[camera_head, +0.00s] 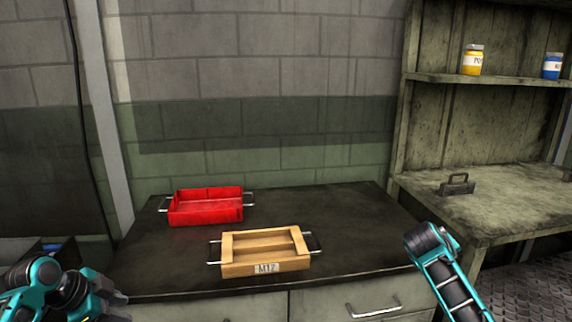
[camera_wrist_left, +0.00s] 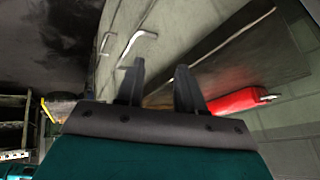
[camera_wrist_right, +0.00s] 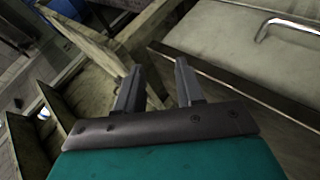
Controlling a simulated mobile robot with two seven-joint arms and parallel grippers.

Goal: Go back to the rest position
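My left gripper (camera_wrist_left: 160,85) is open and empty in the left wrist view, with a clear gap between its two dark fingers. In the head view my left arm is at the bottom left, beside the dark table's front left corner. My right gripper (camera_wrist_right: 155,85) is open and empty in the right wrist view. In the head view my right arm is at the lower right, off the table's right end, and its fingers are hidden there. Neither gripper touches anything.
A shelf bench (camera_head: 515,205) at the right holds a dark handled object (camera_head: 457,187), a yellow jar (camera_head: 472,64) and a blue jar (camera_head: 551,69). The table's right part is clear.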

